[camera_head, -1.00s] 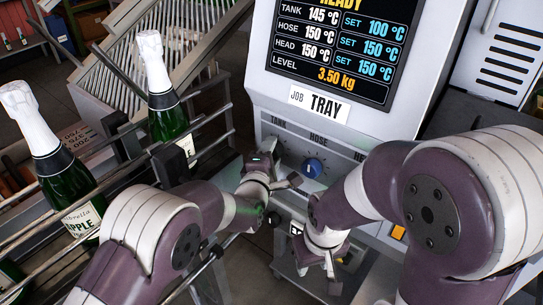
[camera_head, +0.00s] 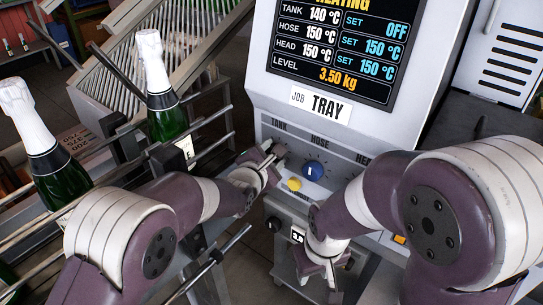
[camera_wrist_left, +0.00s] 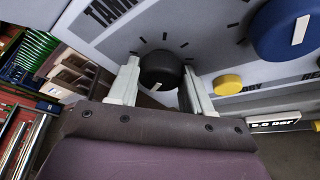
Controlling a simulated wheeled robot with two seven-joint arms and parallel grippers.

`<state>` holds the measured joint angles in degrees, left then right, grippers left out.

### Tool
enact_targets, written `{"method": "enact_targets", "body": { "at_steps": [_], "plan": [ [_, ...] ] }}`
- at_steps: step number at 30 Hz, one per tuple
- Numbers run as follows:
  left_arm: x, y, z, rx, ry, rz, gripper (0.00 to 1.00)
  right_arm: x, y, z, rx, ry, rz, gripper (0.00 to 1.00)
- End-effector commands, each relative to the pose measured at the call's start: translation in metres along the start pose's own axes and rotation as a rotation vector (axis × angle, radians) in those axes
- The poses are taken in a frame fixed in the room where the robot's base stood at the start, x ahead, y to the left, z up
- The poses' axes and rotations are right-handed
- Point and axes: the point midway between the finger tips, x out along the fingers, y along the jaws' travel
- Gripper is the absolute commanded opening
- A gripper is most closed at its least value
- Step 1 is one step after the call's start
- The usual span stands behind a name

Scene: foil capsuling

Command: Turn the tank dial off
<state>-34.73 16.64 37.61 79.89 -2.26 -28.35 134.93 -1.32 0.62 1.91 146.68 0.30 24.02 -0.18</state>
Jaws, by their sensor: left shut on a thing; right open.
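The black tank dial (camera_wrist_left: 160,70) sits between the two pale fingers of my left gripper in the left wrist view, under the TANK label (camera_wrist_left: 108,10). Its white pointer mark is at its lower edge. My left gripper (camera_wrist_left: 162,82) is shut on it. In the head view my left gripper (camera_head: 270,158) reaches the panel's left side and mostly hides the dial. The display (camera_head: 338,45) reads HEATING, tank 140 °C, set OFF. My right gripper (camera_head: 325,268) is open and empty, pointing down below the panel.
A blue hose dial (camera_head: 313,171) is right of the tank dial, with a yellow button (camera_head: 295,184) below. My right arm hides part of the HEAD label. Two foil-topped bottles (camera_head: 165,110) stand between rails at the left.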

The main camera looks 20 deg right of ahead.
Motion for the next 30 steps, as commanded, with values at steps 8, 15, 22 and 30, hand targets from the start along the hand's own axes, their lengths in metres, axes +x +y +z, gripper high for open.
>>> {"method": "enact_targets", "body": {
  "at_steps": [8,15,22,30],
  "plan": [
    [0.000,-0.002,-0.002,-0.009,0.004,-0.006,0.19,0.000,0.000,0.000,0.000,0.000,0.000,0.43],
    [0.000,-0.002,-0.002,-0.008,0.004,-0.006,0.75,0.000,0.000,0.000,0.000,0.000,0.000,0.43],
    [0.000,-0.001,-0.001,-0.007,0.002,-0.004,0.75,0.000,0.000,0.000,0.000,0.000,0.000,0.43],
    [-0.026,0.000,0.000,-0.006,0.000,-0.003,0.75,0.001,0.000,0.000,0.000,0.000,0.000,0.43]
  ]
}}
